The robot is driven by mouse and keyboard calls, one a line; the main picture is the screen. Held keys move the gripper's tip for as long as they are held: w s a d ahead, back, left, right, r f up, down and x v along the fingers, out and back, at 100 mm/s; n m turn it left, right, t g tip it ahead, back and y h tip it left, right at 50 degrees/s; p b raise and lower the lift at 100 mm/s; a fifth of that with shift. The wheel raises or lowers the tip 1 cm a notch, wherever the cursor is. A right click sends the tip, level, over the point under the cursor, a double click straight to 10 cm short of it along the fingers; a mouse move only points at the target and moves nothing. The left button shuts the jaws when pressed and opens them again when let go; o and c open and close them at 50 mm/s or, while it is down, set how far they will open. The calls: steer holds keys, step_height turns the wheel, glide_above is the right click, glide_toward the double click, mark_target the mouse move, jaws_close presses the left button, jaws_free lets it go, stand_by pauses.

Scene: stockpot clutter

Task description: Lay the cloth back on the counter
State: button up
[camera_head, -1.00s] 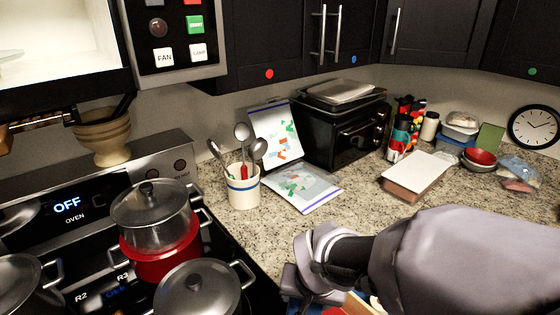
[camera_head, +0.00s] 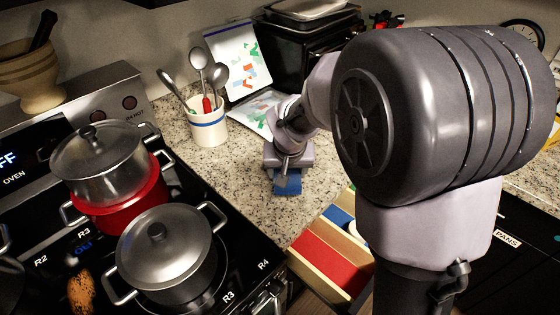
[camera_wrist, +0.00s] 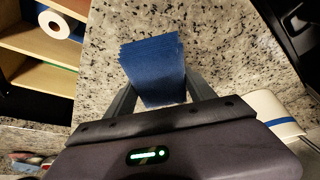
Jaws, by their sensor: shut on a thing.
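A folded blue cloth (camera_wrist: 153,68) is between the two fingers of my gripper (camera_wrist: 158,100) in the wrist view. The gripper is shut on it. In the head view, the cloth (camera_head: 287,182) hangs below my gripper (camera_head: 286,168), over the speckled counter (camera_head: 240,175) between the stove and the open drawer. I cannot tell whether the cloth touches the counter. My arm hides much of the counter to the right.
The stove with lidded pots (camera_head: 166,245) is at left. An open drawer (camera_head: 325,258) with coloured dividers is in front.

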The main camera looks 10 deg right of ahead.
steer(key=x, duration=0.1)
steer(key=b+x, duration=0.2)
steer(key=x, duration=0.1)
steer(key=shift+s+a+f, duration=0.1)
steer(key=shift+s, duration=0.25)
steer(key=o, duration=1.2)
